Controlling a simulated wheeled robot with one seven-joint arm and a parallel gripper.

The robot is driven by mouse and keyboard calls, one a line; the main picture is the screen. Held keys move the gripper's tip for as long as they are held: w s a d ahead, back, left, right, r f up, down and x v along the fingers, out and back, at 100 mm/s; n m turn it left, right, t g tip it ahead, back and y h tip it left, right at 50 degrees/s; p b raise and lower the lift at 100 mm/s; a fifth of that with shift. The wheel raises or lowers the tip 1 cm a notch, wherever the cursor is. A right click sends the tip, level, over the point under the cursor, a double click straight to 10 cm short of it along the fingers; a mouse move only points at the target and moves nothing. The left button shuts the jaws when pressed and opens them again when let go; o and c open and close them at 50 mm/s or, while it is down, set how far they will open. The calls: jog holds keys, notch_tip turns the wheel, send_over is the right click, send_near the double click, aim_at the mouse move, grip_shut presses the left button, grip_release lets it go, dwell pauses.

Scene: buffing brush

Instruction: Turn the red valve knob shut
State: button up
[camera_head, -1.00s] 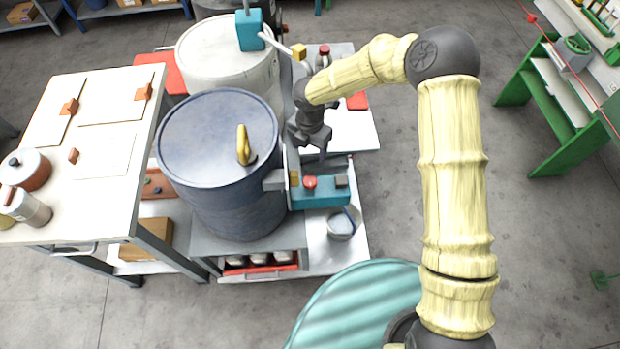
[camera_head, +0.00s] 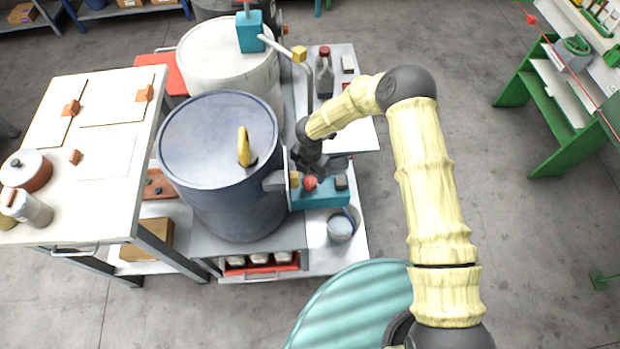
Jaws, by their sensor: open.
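The red knob (camera_head: 310,183) sits on top of a teal block (camera_head: 322,200), at the right side of the blue drum (camera_head: 225,190), with a grey square piece beside it. My gripper (camera_head: 308,170) points down at the knob from just behind and above it. The fingers are dark, small and partly merged with the dark parts around them. The gripper is open, and I cannot tell whether a finger touches the knob. The knob's front face shows; its far side is hidden by the gripper.
A grey pot (camera_head: 341,227) stands below the teal block. A white drum (camera_head: 228,55) with a thin bent pipe stands behind. A red-capped bottle (camera_head: 324,72) is on the cart's back part. A white worktable (camera_head: 105,190) is at left. Open floor lies to the right.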

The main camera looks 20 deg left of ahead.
aim_at(310, 182)
notch_tip(310, 182, down, 5)
jog(key=shift+f, duration=0.15)
jog(key=c, duration=1)
